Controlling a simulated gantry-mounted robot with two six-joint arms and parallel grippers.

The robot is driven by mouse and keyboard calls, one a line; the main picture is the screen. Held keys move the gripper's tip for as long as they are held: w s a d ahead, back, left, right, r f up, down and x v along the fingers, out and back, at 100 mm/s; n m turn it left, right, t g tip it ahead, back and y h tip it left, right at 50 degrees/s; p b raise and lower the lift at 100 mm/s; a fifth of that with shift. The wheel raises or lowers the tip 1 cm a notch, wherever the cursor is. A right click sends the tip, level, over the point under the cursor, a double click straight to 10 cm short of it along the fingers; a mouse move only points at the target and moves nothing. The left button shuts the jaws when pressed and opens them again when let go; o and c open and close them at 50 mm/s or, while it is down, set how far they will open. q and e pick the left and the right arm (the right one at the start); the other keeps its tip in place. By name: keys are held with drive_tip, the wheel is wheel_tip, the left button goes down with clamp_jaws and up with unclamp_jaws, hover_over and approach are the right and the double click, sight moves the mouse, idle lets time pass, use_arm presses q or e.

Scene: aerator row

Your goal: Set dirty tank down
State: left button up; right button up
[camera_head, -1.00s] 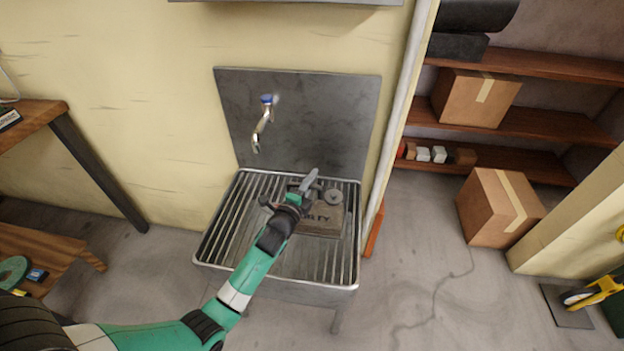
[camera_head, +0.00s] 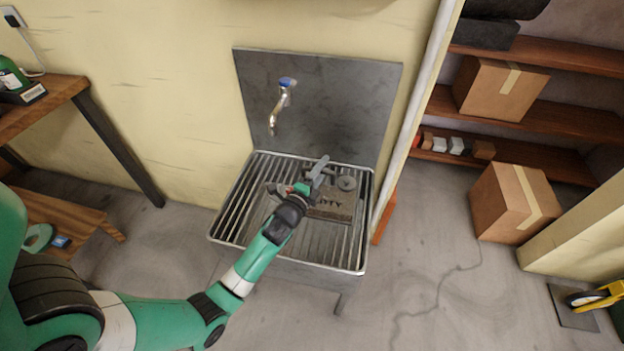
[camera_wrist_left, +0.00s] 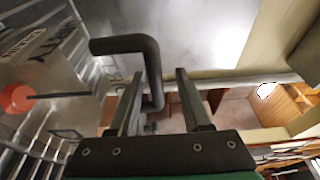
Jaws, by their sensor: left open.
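The dirty tank (camera_head: 332,208) is a brown-grey box with dark lettering and a round cap. It rests on the slatted sink grille (camera_head: 232,226), towards its right side. My left gripper (camera_head: 312,180) is at the tank's upper left. In the left wrist view my left gripper (camera_wrist_left: 163,88) has its fingers apart. A dark bent bar (camera_wrist_left: 125,44) reaches down between them, close to the left finger; I cannot tell whether it touches. The tank (camera_wrist_left: 35,62) with a red knob (camera_wrist_left: 16,98) lies at the left there. My right gripper is not in view.
A tap (camera_head: 280,105) on the grey backsplash (camera_head: 340,105) hangs above the sink. A wooden bench (camera_head: 45,105) is at the left. Shelves and a cardboard box (camera_head: 512,203) stand at the right. The floor before the sink is clear.

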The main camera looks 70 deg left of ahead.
use_arm(q)
drive_tip(key=v, duration=0.9)
drive_tip(key=shift+s+d+p, duration=0.15)
drive_tip(key=shift+p, duration=0.2)
